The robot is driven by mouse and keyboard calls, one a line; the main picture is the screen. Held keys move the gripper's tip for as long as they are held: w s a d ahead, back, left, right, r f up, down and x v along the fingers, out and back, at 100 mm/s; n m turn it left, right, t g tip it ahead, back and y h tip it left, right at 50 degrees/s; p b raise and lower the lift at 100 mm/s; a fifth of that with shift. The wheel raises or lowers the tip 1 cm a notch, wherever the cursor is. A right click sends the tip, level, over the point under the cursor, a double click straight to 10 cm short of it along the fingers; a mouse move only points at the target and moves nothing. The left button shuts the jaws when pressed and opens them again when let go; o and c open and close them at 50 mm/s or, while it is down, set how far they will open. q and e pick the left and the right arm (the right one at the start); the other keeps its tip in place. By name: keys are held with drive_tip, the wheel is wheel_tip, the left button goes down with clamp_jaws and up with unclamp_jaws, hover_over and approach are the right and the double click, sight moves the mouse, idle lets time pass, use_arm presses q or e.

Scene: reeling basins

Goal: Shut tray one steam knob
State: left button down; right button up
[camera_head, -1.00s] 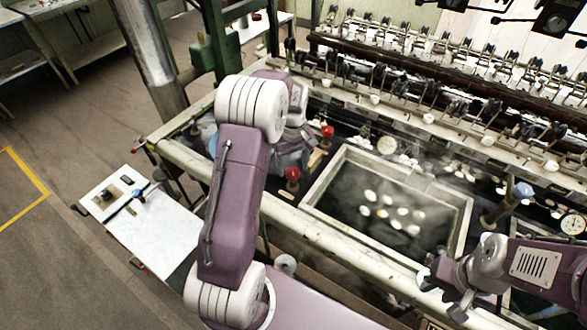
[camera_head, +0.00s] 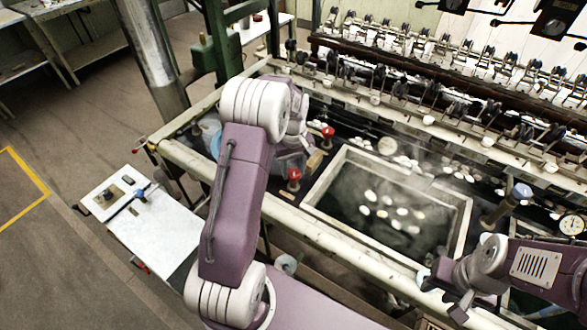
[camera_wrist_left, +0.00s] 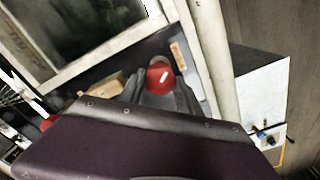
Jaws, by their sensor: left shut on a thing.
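A round red knob (camera_wrist_left: 159,78) with a white mark on top sits on the dark strip between the pale basin frame and the rail. In the left wrist view my left gripper (camera_wrist_left: 160,88) has a dark finger on either side of it and is shut on it. The same red knob shows in the head view (camera_head: 294,174), beside my left wrist, which hides much of the gripper. A second red knob (camera_head: 328,132) stands further back, apart from the gripper. My right gripper (camera_head: 446,294) is at the lower right, its fingers apart, away from both red knobs.
The steaming basin (camera_head: 338,163) holds several white cocoons right of the knobs. A pale rail (camera_head: 330,238) runs along the front. A blue-topped valve (camera_head: 521,191) and a gauge (camera_head: 572,224) stand at right. A white side table (camera_head: 158,232) is at left.

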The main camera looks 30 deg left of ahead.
sight(294, 172)
use_arm(q)
drive_tip(key=m+p, duration=0.1)
drive_tip(key=m, duration=0.2)
drive_tip(key=shift+r+p, duration=0.2)
drive_tip(key=shift+p, duration=0.2)
drive_tip(key=shift+w+f+m+p, duration=0.1)
drive_tip(key=shift+m+p, duration=0.75)
drive_tip(key=shift+m, duration=1.45)
drive_tip(key=c, duration=0.8)
unclamp_jaws()
drive_tip(key=shift+c, duration=0.2)
wheel_tip(294, 172, up, 9)
